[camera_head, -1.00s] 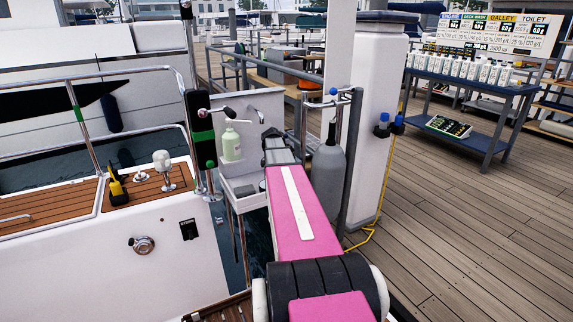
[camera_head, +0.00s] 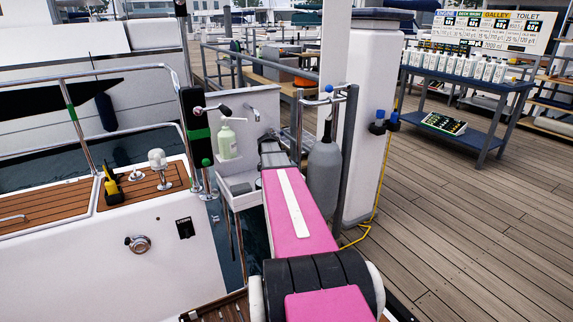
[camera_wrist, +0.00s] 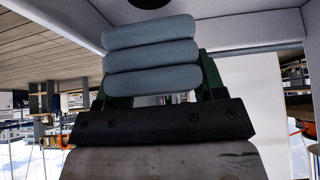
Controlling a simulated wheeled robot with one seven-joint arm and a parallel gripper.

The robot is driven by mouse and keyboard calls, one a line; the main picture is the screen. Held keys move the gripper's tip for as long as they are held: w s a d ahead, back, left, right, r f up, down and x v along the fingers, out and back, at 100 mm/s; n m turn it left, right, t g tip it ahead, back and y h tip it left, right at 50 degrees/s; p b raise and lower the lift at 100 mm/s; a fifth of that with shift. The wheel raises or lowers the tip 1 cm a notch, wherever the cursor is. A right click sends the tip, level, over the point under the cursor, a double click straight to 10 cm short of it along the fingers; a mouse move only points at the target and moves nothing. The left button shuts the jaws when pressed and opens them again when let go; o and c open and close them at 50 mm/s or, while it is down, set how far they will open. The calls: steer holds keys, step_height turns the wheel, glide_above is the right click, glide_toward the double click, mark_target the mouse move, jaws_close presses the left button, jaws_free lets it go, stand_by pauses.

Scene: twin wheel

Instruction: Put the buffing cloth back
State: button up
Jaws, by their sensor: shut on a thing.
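The buffing cloth (camera_wrist: 150,55) shows in the wrist view as a blue-grey bundle of three thick folds. My gripper (camera_wrist: 152,80) is shut on it, with a dark green finger at each side and the black gripper body below. In the head view my pink arm reaches toward a small white washstand (camera_head: 262,103) on the boat's side. The gripper end is around the washstand's right part. The cloth cannot be made out there, and my arm hides most of that spot.
A pale green bottle (camera_head: 227,138) stands on the washstand, left of my arm. A grey cylinder (camera_head: 324,175) and a white post (camera_head: 372,120) stand close on the right. A metal rail (camera_head: 90,75) lies left. A blue shelf table (camera_head: 465,85) stands farther right on open decking.

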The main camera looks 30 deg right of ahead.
steer(key=shift+f, duration=2.25)
steer(key=shift+f, duration=0.55)
steer(key=o, duration=1)
steer(key=shift+f, duration=0.1)
steer(key=shift+s, duration=0.1)
steer(key=v, duration=1.1)
steer(key=shift+r, duration=0.25)
